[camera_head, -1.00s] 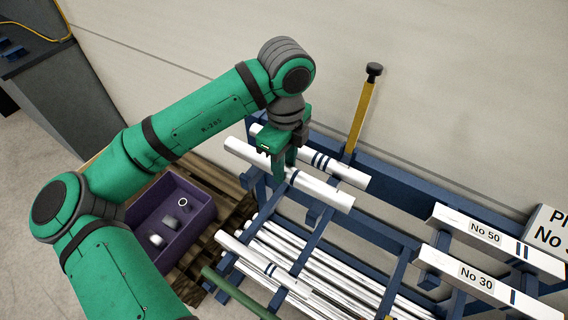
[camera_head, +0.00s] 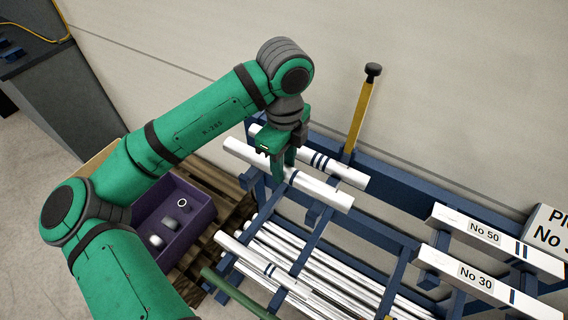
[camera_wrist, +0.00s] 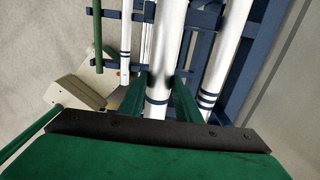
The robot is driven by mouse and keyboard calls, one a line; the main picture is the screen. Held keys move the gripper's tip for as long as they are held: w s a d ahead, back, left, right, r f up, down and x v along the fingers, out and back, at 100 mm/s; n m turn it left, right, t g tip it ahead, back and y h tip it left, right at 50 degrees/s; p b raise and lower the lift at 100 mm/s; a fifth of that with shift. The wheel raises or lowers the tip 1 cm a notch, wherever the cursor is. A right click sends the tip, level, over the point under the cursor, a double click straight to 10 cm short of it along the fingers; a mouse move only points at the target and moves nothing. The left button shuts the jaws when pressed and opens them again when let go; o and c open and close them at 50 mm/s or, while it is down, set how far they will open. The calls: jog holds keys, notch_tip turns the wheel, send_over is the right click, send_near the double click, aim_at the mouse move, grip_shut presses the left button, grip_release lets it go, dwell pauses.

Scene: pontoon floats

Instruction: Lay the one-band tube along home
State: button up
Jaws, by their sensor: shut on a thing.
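The one-band tube (camera_head: 325,191) is white, with a single dark blue band that shows between my fingers in the wrist view (camera_wrist: 157,100). My gripper (camera_head: 284,169) is shut on it near its middle; the fingers also show in the wrist view (camera_wrist: 160,97). The tube lies aslant over the blue rack (camera_head: 385,228); I cannot tell if it touches the rack arms. A tube with several bands (camera_head: 345,173) lies behind it, roughly parallel. A two-band tube (camera_head: 243,250) lies nearer the front. No place marked "home" is legible.
White plates marked No 50 (camera_head: 486,233) and No 30 (camera_head: 477,283) sit at the right. A yellow post with a black top (camera_head: 361,115) stands behind the tubes. A purple bin (camera_head: 199,222) is at left. Several tubes (camera_head: 323,297) lie low in the rack.

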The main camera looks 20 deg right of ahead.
jog(key=shift+f, duration=2.35)
jog(key=o, duration=1.2)
notch_tip(320, 180, up, 11)
jog(key=shift+f, duration=0.1)
dwell(0.4)
